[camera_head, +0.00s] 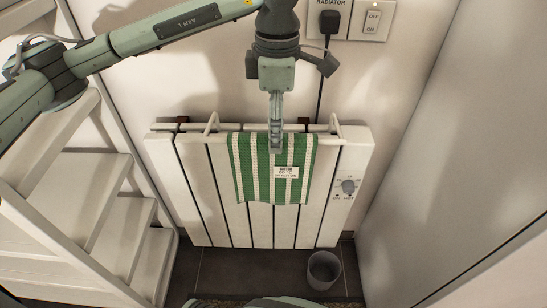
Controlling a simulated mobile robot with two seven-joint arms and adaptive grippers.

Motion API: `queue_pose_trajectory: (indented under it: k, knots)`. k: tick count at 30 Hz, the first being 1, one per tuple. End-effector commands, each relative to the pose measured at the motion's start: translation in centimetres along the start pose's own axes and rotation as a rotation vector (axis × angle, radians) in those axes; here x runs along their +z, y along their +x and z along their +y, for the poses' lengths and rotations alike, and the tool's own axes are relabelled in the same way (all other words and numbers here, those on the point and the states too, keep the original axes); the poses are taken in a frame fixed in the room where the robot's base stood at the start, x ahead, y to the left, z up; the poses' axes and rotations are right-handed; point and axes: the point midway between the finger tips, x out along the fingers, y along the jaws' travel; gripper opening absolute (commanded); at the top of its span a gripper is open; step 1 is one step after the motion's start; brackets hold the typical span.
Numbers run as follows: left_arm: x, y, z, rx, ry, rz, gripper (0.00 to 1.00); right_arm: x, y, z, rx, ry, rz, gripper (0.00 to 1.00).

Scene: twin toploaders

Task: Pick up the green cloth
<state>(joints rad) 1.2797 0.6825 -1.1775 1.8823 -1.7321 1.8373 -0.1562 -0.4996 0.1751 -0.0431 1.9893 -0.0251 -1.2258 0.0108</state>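The green cloth (246,172), with white stripes and a small printed label, hangs over the rail at the top of a white radiator (330,205). My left gripper (275,145) points straight down over the middle of the cloth's top edge. I see its fingers edge-on, and their tips overlap the cloth in the picture. I cannot tell whether they touch it or grip it. My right gripper is out of view.
A white rail (212,125) runs along the radiator top. A black plug (329,20) and cable hang above, beside a switch (372,20). A grey bin (323,271) sits on the dark floor.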

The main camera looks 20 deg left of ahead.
Motion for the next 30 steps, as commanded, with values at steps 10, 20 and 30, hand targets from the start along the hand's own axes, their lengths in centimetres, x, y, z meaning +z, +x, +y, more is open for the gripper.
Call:
queue_pose_trajectory:
  k: [10,20,30]
  knots:
    - [-0.7,4.5,-0.5,-0.006,0.000,-0.002,0.62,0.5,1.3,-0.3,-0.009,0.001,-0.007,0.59]
    - [-0.6,6.8,-0.4,-0.003,0.001,-0.005,0.62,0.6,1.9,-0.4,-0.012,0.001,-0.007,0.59]
    - [-0.6,6.7,-0.4,-0.003,0.001,-0.006,0.34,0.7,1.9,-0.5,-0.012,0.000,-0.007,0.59]
